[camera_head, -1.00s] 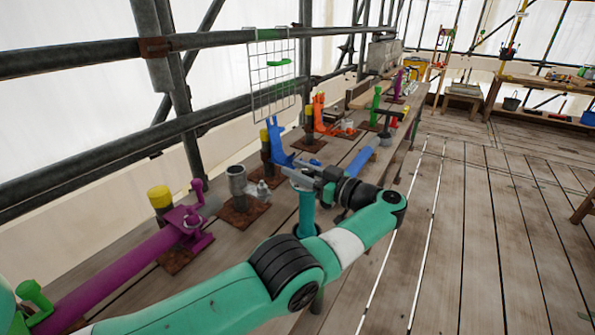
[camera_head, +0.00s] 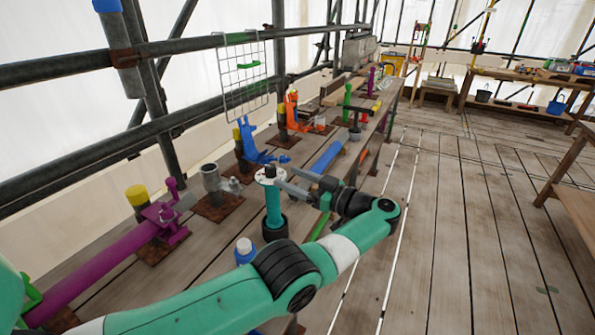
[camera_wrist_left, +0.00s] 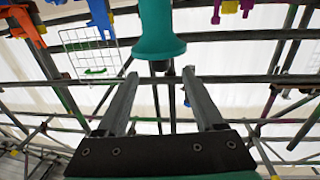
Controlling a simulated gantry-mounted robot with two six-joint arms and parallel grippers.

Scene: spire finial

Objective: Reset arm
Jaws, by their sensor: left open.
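My left gripper (camera_head: 281,181) is open and empty. It sits just right of the top of a teal post (camera_head: 273,208), which has a pale disc on top and a dark collar at its foot. The post appears upright and the fingertips look apart from it. In the left wrist view the open fingers (camera_wrist_left: 162,78) point toward a flared teal piece (camera_wrist_left: 158,35), beyond the tips. My right gripper is in neither view.
A plank bench carries a purple clamp (camera_head: 160,222), a grey pipe stub (camera_head: 211,180), a blue bracket (camera_head: 250,145), an orange bracket (camera_head: 293,112) and a blue tube (camera_head: 327,157). Scaffold rails run left; the floor (camera_head: 470,220) is open.

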